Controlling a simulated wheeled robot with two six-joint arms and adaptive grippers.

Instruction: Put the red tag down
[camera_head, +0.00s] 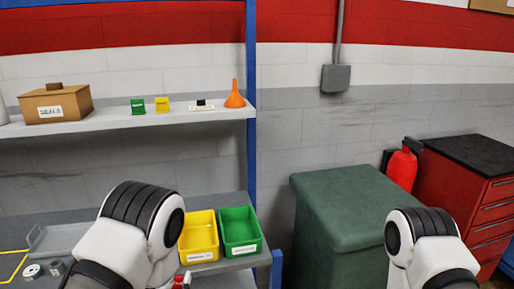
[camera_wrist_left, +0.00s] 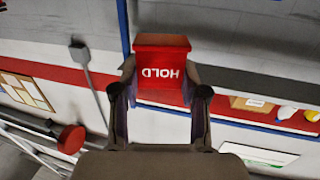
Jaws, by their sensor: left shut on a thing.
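The red tag (camera_wrist_left: 160,62) with the white word HOLD, upside down in the left wrist view, is between the fingers of my left gripper (camera_wrist_left: 160,88), which is shut on it. In the head view a small red and white piece (camera_head: 181,281) shows at the bottom edge beside my left arm; I cannot tell if it is the tag. My left arm hides most of that gripper there. My right arm shows at the lower right, but its gripper is out of the picture.
The upper shelf (camera_head: 120,122) bears a SEALS box (camera_head: 60,105), a green block (camera_head: 137,106), a yellow block (camera_head: 162,104), a small black item and an orange funnel (camera_head: 235,96). Below are yellow (camera_head: 198,240) and green (camera_head: 239,235) bins. A green-covered block (camera_head: 345,215) stands right.

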